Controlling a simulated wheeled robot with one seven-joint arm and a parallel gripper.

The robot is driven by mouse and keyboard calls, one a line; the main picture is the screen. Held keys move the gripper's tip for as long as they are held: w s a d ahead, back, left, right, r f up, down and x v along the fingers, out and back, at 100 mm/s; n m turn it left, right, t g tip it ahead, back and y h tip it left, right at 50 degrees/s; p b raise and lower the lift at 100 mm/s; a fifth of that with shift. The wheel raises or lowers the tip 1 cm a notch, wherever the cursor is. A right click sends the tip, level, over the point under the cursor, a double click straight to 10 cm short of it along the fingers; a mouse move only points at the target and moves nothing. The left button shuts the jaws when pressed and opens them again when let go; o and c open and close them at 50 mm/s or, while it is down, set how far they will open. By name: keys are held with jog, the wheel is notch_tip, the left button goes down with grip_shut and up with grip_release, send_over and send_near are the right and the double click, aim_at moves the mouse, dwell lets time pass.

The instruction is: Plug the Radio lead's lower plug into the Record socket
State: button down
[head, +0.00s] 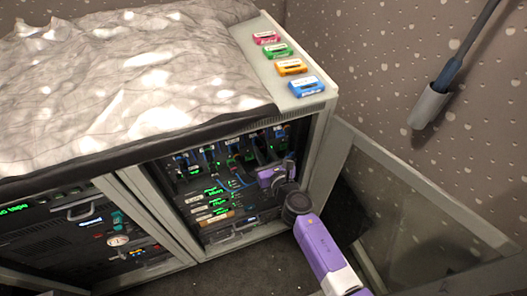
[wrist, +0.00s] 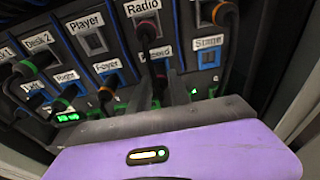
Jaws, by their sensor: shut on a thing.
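The Radio label (wrist: 142,8) sits at the top of the patch panel in the wrist view. A dark reddish plug (wrist: 147,31) is in the socket under it. Below is a label partly hidden by my gripper, in the row between the Foyer label (wrist: 106,66) and the Stage label (wrist: 209,43); I take it as Record. My gripper (wrist: 160,86) has its two dark fingers pointing up at this spot. It is shut on a small dark reddish plug, the Radio lead's lower plug. I cannot tell whether the plug is seated. In the head view my gripper (head: 277,172) reaches into the open rack bay.
Other leads hang close by, with plugs left near Desk 2 (wrist: 39,41) and at the upper right (wrist: 224,13). The rack's open door (head: 400,200) stands right of my arm. Coloured cassettes (head: 291,67) lie on the rack top, beside a grey cover (head: 130,75).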

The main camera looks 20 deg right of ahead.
jog(key=shift+w+r, duration=0.1)
jog(key=shift+w, duration=0.05)
jog(key=c, duration=1.1)
grip_release()
jog(key=shift+s+r+p, duration=0.2)
jog(key=shift+s+p, duration=0.15)
jog(key=shift+s, duration=0.95)
jog(key=shift+s+r+p, duration=0.2)
jog(key=shift+s+p, duration=0.1)
jog(key=shift+s, duration=0.95)
jog(key=shift+s+r+p, duration=0.2)
jog(key=shift+s+p, duration=0.15)
jog(key=shift+s, duration=0.95)
